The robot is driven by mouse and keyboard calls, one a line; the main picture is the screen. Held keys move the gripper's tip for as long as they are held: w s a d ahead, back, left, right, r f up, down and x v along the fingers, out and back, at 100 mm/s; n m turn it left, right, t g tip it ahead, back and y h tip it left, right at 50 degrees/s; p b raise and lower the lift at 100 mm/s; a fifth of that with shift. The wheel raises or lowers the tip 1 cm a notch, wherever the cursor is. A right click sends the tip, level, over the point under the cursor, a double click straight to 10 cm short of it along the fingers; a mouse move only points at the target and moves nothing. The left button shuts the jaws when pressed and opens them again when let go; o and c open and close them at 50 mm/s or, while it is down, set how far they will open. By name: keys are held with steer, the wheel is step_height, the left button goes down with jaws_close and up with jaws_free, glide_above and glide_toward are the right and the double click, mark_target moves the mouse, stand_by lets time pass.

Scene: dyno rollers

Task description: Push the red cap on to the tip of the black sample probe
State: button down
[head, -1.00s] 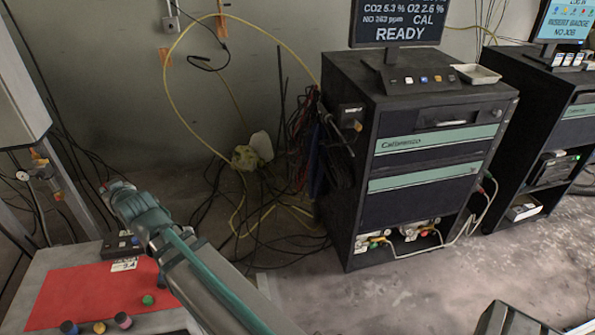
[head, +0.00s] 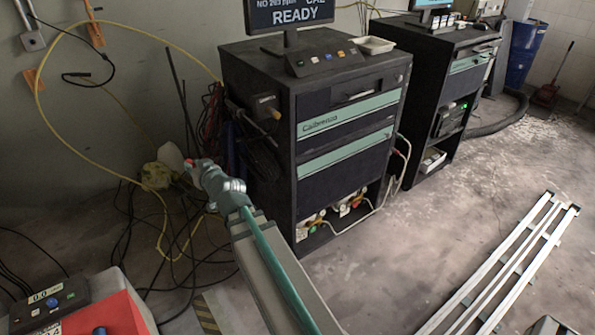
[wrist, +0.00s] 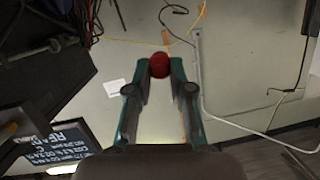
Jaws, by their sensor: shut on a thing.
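My gripper (head: 194,166) is shut on the red cap (wrist: 159,65), held between the fingertips. In the head view a small red spot of the cap (head: 188,161) shows at the gripper's end. The gripper is in the air left of the dark Calibrenzo cabinet (head: 350,150). On that cabinet's left side a black holder (head: 264,104) and a thin rod-like part stick out; this may be the black sample probe, but its tip is not clear. In the wrist view a slim rod-like shape (wrist: 40,49) lies to the left, apart from the cap.
Cables and a yellow hose (head: 165,235) hang and lie behind my gripper. A second cabinet (head: 425,95) stands right. Metal rails (head: 510,260) lie on the otherwise open floor.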

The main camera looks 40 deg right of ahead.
steer(key=s+d+f+m+t+y+b, duration=0.1)
steer(key=s+d+f+b, duration=0.2)
steer(key=d, duration=0.5)
steer(key=s+d+f+m+y+b, duration=0.1)
steer(key=d+f+b, duration=0.2)
steer(key=d+f, duration=0.35)
steer(key=s+d+m+t+b, duration=0.15)
steer(key=s+d, duration=0.25)
steer(key=d, duration=0.4)
steer(key=s+d+m+b, duration=0.2)
steer(key=s+d, duration=0.2)
steer(key=d, duration=0.4)
steer(key=w+d+r+p, duration=0.1)
steer(key=w+r+p, duration=0.1)
steer(key=w+p, duration=0.2)
steer(key=shift+w+r, duration=0.15)
steer(key=shift+w, duration=0.8)
steer(key=shift+s+d+b, duration=0.1)
steer(key=shift+b, duration=0.45)
steer(key=shift+b, duration=0.4)
steer(key=shift+w+b, duration=0.55)
steer(key=shift+b, duration=0.8)
steer(key=shift+w+d+r+b, duration=0.1)
steer(key=shift+w+r+b, duration=0.05)
steer(key=shift+w+b, duration=0.2)
